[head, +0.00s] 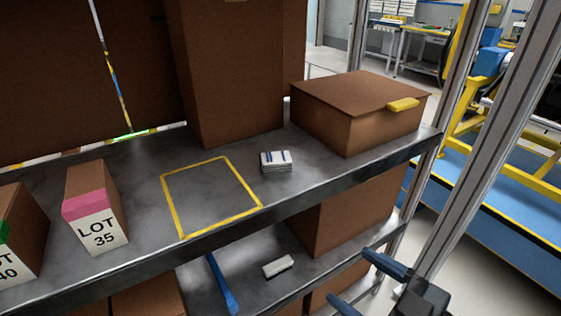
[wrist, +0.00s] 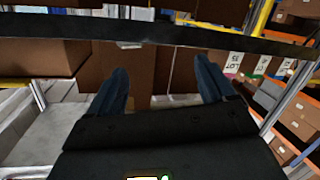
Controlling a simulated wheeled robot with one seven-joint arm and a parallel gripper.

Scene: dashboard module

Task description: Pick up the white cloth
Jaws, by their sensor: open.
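A folded white cloth with blue stripes (head: 276,161) lies on the upper grey shelf, right of a yellow taped square. A small plain white item (head: 278,265) lies on the lower shelf; I cannot tell whether it is cloth. My gripper (head: 348,275) is at the lower right of the head view, in front of the shelves and apart from both white things. Its two blue fingers are spread and empty, also in the wrist view (wrist: 161,66). No white cloth is clear in the wrist view.
The yellow taped square (head: 212,195) is empty. A lidded brown box (head: 355,115) stands right of the striped cloth, a tall box (head: 235,75) behind. The LOT 35 box (head: 95,205) stands left. A blue bar (head: 222,283) is beside the plain white item. A metal post (head: 475,170) rises at right.

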